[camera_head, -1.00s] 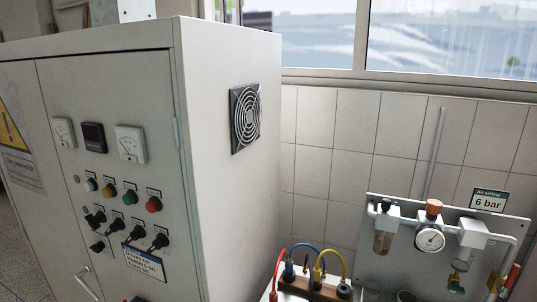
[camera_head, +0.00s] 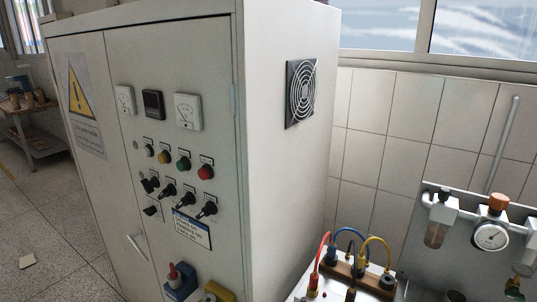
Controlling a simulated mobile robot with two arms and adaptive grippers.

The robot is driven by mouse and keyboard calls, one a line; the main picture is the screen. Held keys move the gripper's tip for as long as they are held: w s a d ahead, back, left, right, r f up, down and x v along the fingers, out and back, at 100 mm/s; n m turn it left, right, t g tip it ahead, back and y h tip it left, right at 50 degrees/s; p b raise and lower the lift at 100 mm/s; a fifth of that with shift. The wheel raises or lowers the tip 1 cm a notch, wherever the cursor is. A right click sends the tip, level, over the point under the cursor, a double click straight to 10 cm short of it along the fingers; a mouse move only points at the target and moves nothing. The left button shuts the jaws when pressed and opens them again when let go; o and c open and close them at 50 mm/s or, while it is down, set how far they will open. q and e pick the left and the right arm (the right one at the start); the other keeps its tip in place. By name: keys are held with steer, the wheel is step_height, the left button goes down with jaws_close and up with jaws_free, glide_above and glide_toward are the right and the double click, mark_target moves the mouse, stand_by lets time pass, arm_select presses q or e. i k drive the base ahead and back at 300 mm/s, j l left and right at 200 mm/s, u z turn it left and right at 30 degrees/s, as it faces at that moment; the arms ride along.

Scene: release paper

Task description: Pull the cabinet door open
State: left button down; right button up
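The grey control cabinet (camera_head: 75,210) stands at the left and centre of the head view. Its front has two door panels, and both look shut. The right door panel (camera_head: 180,75) carries gauges, coloured buttons, black switches and a label. A slanted silver handle (camera_head: 137,245) sits low on this panel, near the seam between the doors. The left panel bears a yellow warning sign (camera_head: 85,110). Neither of my grippers is in view.
A bench with red, blue and yellow cables (camera_head: 345,270) stands right of the cabinet. An air panel with a pressure gauge (camera_head: 490,236) is on the tiled wall. A shelf (camera_head: 35,130) stands far left. The speckled floor (camera_head: 50,235) left of the cabinet is mostly open.

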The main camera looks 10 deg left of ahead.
mark_target(79, 62)
steer(key=u, duration=1.45)
